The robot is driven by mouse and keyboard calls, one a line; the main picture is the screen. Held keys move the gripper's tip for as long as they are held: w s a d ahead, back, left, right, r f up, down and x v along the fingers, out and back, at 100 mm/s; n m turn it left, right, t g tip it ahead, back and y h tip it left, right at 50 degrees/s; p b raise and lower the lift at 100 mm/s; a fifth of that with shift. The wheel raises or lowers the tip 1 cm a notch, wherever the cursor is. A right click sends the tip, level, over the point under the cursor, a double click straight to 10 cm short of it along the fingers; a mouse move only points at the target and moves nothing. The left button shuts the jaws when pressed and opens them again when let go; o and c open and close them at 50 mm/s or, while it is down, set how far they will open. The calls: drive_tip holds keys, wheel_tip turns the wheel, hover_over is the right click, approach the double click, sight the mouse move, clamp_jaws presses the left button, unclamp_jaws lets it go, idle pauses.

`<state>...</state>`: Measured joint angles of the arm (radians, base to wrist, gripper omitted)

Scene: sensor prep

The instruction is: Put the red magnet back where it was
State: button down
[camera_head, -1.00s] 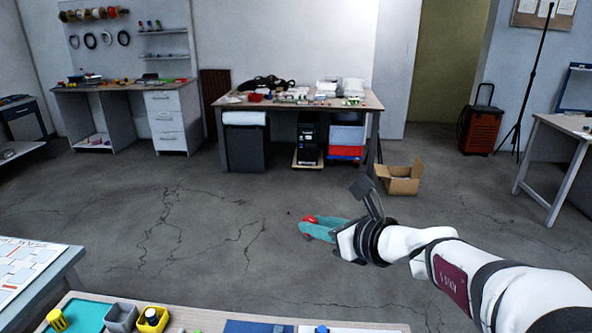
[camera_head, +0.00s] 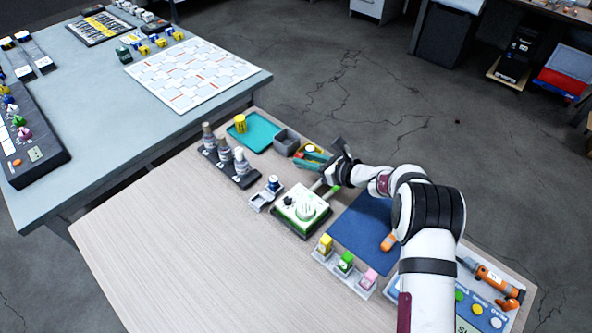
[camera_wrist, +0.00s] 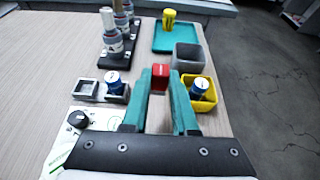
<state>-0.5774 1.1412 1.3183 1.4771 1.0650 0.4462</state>
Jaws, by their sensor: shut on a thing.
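The red magnet (camera_wrist: 160,77) is between the teal fingertips of my gripper (camera_wrist: 161,82) in the wrist view, and the gripper is shut on it. In the head view, my gripper (camera_head: 314,155) is at the far edge of the wooden table, with a bit of the red magnet (camera_head: 311,148) showing at its tip. The magnet appears above the table, just left of a yellow bin (camera_wrist: 211,101) in the wrist view. Whether the magnet touches anything below is hidden.
A grey bin (camera_wrist: 187,57) and a teal tray (camera_wrist: 188,40) with a yellow vial (camera_wrist: 169,19) lie beyond the magnet. A bottle rack (camera_head: 240,179), a grey two-cell holder (camera_head: 258,202) and a white-green device (camera_head: 301,208) are nearby. The table's front left is clear.

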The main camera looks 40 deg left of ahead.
drive_tip(key=shift+s+a+f, duration=0.25)
drive_tip(key=shift+a+f, duration=0.2)
drive_tip(key=shift+a, duration=0.2)
drive_tip(key=shift+s+a+f, duration=0.2)
drive_tip(key=shift+a+f, duration=0.2)
drive_tip(key=shift+a, duration=0.2)
wheel_tip(320, 180, down, 3)
drive_tip(key=shift+f, duration=0.45)
drive_tip(key=shift+f, duration=0.2)
drive_tip(key=c, duration=0.7)
unclamp_jaws()
